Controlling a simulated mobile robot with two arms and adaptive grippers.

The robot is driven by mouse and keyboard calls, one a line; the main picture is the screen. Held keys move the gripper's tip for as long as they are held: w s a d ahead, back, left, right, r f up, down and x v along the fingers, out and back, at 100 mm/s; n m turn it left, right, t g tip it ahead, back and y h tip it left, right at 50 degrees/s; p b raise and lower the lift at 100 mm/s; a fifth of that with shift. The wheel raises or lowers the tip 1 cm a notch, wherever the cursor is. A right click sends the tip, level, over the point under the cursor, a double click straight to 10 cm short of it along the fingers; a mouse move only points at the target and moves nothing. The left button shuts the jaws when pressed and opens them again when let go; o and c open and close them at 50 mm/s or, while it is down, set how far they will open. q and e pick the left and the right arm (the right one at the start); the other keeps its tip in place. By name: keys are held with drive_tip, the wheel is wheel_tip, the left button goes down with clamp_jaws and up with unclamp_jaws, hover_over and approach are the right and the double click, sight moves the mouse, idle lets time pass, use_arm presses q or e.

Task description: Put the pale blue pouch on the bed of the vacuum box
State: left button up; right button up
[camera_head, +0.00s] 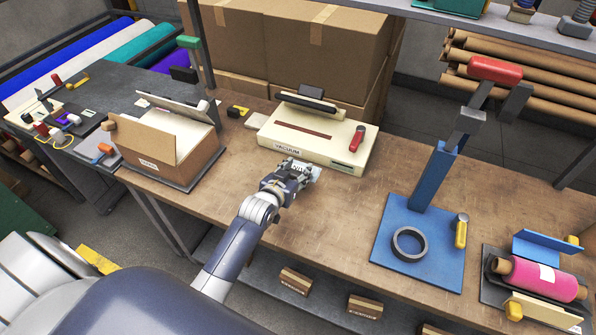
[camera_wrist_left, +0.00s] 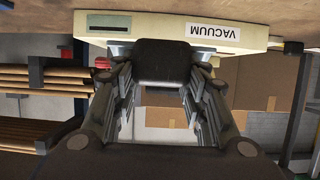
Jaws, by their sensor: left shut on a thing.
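The cream vacuum box (camera_head: 343,158) stands on the brown workbench, with a dark slot on its bed and a black bar along its back. Its VACUUM label also shows upside down in the left wrist view (camera_wrist_left: 213,32). My left gripper (camera_head: 301,168) is just in front of the box's front edge, shut on a small pale thing, which I take as the pale blue pouch (camera_head: 316,172). The fingers hide most of the pouch, and I cannot make it out clearly in the wrist view. My right gripper is not in view.
A red-handled part (camera_head: 356,139) is at the box's right end. An open cardboard box (camera_head: 190,160) stands left, and a blue press (camera_head: 388,240) with a dark ring (camera_head: 394,241) stands right. The bench (camera_head: 335,215) in front of the vacuum box is clear.

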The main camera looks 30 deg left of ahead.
use_arm(q)
drive_tip(key=shift+w+a, duration=0.25)
drive_tip(key=shift+w, duration=0.2)
drive_tip(key=w+a+b, duration=0.5)
drive_tip(key=w+b, duration=0.1)
drive_tip(key=w, duration=0.3)
drive_tip(key=b, duration=0.7)
hover_over(296, 139)
drive_tip(key=shift+d+f, duration=0.1)
drive_tip(key=shift+f, duration=0.55)
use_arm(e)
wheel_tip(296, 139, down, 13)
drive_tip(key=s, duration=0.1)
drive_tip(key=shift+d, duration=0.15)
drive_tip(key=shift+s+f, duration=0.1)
use_arm(q)
drive_tip(key=shift+f+b, duration=0.5)
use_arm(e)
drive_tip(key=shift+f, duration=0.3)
use_arm(q)
drive_tip(key=o, duration=1.3)
drive_tip(key=shift+c, duration=0.2)
